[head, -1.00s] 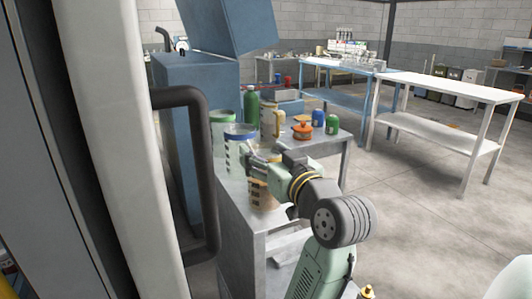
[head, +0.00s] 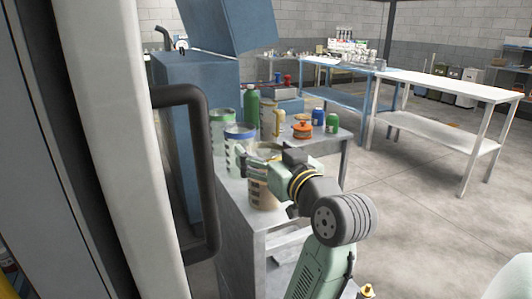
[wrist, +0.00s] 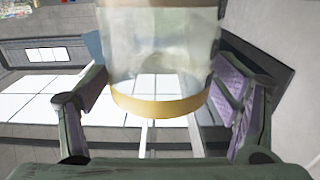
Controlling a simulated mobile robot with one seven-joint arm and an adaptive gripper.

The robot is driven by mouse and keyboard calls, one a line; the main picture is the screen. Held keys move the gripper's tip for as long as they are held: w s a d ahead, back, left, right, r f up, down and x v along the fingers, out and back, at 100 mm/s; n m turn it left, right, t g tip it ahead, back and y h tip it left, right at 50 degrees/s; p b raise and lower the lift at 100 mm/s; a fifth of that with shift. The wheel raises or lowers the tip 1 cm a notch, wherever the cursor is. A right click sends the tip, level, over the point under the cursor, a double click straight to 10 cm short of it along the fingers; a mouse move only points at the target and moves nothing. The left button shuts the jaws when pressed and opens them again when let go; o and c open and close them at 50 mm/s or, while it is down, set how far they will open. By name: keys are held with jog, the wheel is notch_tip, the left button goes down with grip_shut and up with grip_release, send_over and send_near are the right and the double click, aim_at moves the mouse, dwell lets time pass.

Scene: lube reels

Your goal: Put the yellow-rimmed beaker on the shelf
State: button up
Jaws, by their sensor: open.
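The yellow-rimmed beaker (wrist: 160,104) is clear glass and fills the upper middle of the wrist view, its yellow rim towards me. My gripper (wrist: 160,88) is open, with one finger on each side of the beaker and visible gaps to it. In the head view, my gripper (head: 256,163) is over the near end of a grey bench. A beaker with tan contents or markings (head: 262,194) stands just under it, its top hidden by the gripper. A white table with a lower shelf (head: 430,131) stands to the right.
A blue-rimmed beaker (head: 239,146) and a green-rimmed beaker (head: 222,124) stand close left of my gripper. Behind are a green bottle (head: 252,108), an orange pot (head: 302,131), a blue bottle (head: 318,117) and a green can (head: 332,123). Floor is clear between the bench and white table.

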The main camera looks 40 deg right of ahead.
jog(key=b+v, duration=0.2)
jog(key=v, duration=1)
